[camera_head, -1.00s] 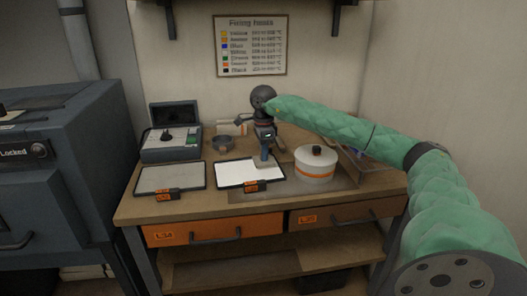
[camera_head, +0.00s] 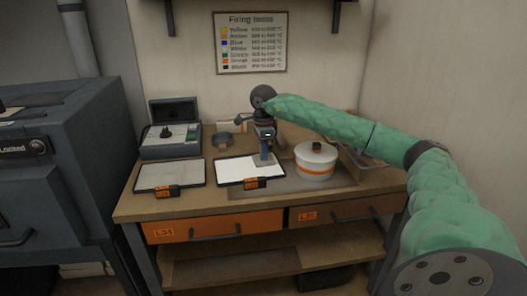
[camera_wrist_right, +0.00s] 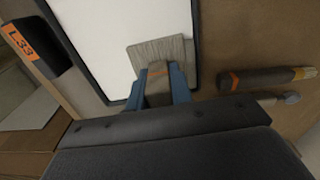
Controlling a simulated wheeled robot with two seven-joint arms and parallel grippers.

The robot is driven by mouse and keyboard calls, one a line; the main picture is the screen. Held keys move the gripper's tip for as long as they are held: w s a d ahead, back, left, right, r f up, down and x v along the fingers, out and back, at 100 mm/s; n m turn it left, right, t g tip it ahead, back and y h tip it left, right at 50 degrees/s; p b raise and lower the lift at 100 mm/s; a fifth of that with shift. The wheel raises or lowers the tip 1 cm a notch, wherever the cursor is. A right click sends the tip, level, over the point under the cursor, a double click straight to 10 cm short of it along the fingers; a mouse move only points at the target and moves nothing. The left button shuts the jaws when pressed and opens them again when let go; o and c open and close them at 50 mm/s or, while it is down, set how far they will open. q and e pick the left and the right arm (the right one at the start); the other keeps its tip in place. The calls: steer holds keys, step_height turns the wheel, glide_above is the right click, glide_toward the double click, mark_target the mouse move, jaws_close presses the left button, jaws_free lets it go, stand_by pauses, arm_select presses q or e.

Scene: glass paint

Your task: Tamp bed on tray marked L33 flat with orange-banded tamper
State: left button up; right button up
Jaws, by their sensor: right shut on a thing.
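The tray marked L33 (camera_head: 218,185) lies on the bench with a flat-looking white bed (camera_head: 240,169) in it. Its orange label shows at the front edge, and reads L33 in the right wrist view (camera_wrist_right: 32,45). My right gripper (camera_head: 264,155) is over the tray's right part, pointing down. Its blue fingers (camera_wrist_right: 160,88) are shut on the tamper (camera_wrist_right: 158,52), a grey-brown block with a small orange band on its handle. The block overlaps the bed near its right edge; I cannot tell whether it touches. My left gripper is out of view.
A second tray (camera_head: 170,175) lies to the left. A white pot with an orange band (camera_head: 315,165) stands close on the right. A tool with an orange mark (camera_wrist_right: 268,80) lies beside the tray.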

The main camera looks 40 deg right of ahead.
stand_by(0.5)
steer(key=shift+r+p, duration=0.55)
steer(key=shift+r, duration=0.45)
steer(key=shift+r, duration=0.1)
steer(key=shift+r+p, duration=1.1)
steer(key=shift+r, duration=0.85)
